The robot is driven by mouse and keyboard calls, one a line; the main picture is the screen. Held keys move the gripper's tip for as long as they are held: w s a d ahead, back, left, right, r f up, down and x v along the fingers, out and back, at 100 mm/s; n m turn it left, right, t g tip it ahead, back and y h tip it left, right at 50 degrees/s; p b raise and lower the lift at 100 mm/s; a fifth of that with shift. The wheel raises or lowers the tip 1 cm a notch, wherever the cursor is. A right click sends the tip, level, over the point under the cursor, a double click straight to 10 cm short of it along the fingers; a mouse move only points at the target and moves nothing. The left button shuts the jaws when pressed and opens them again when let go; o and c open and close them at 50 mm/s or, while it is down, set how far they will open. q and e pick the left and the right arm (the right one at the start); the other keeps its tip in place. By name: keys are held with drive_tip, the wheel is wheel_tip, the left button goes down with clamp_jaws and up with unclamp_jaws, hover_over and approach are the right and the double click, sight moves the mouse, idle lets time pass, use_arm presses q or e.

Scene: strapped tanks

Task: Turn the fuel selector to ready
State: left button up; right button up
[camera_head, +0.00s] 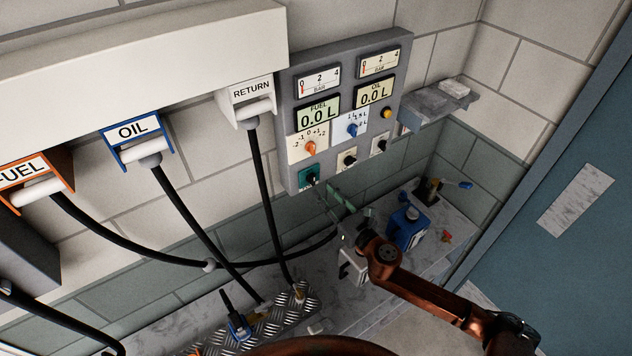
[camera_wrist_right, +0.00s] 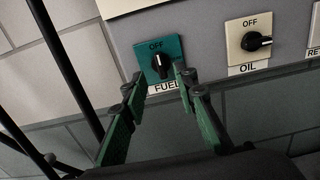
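The fuel selector is a black knob on a teal plate (camera_head: 309,178) at the lower left of the grey wall panel. In the right wrist view the knob (camera_wrist_right: 160,66) stands roughly upright below the word OFF, with the label FUEL under the plate. My right gripper (camera_head: 335,197) is just below and right of the plate in the head view. In the right wrist view its two green fingers (camera_wrist_right: 158,82) are spread and empty, their tips on either side of and just below the knob. I cannot tell whether they touch it. My left gripper is not in view.
An oil selector (camera_wrist_right: 257,41) on a cream plate sits to the right. The panel (camera_head: 346,95) also carries gauges and displays reading 0.0 L. Black hoses (camera_head: 180,205) hang at the left. A blue can (camera_head: 407,228) stands on the ledge below right.

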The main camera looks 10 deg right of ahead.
sight(315, 181)
drive_tip(key=p+x, duration=0.1)
drive_tip(key=x, duration=0.5)
drive_tip(key=shift+w, duration=0.1)
clamp_jaws()
idle(0.3)
